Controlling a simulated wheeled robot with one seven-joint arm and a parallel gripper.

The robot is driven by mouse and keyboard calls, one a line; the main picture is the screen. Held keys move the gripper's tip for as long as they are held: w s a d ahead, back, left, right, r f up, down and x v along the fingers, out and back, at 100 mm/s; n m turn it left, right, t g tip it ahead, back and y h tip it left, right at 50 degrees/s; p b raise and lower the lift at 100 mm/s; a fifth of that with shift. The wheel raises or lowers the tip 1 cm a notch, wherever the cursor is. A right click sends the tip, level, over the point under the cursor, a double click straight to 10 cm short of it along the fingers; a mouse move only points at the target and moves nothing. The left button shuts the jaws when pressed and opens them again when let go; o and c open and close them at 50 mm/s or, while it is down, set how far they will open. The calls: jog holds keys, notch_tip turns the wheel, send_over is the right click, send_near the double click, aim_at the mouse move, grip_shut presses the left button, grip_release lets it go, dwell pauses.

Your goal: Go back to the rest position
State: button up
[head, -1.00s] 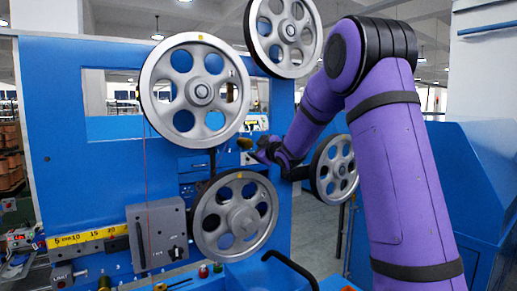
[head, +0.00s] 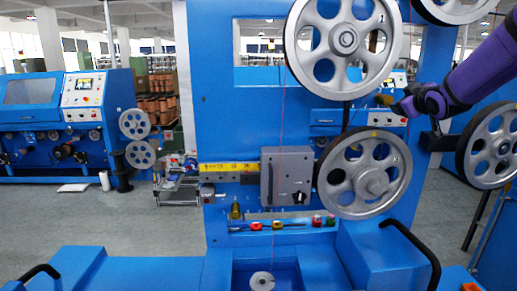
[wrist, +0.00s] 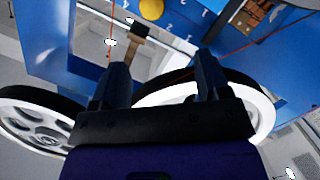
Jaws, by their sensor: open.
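My gripper (head: 398,106) is at the end of my purple arm, in front of the blue machine panel at the right of the head view. It is close to the upper large pulley (head: 345,42) and above the lower pulley (head: 364,172). In the wrist view my gripper (wrist: 160,78) has its two dark fingers spread apart, with no object clearly clamped between them. A brown stem with a dark end (wrist: 133,42) shows beyond the fingers. A pale pulley rim (wrist: 262,118) lies behind the right finger. A small yellowish part (head: 385,99) shows by the fingertips; I cannot tell whether they touch.
Another pulley (head: 493,147) is at the right, under my arm. A grey box with a knob (head: 287,178) and a yellow scale (head: 228,168) are on the panel. Black handles (head: 418,250) stick up in front. Another blue machine (head: 65,125) stands at the left beyond open floor (head: 120,222).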

jog(key=s+a+f+m+g, duration=0.2)
jog(key=s+a+g, duration=0.1)
jog(key=s, duration=1.1)
jog(key=s+a+f+m+g+y, duration=0.1)
jog(key=s+a, duration=0.5)
jog(key=s, duration=0.8)
jog(key=s+a+f+m+g, duration=0.3)
jog(key=s+a+f+g, duration=0.2)
jog(key=s, duration=0.9)
jog(key=shift+a+g+y, duration=0.2)
jog(key=shift+g+y, duration=0.1)
jog(key=shift+g, duration=0.6)
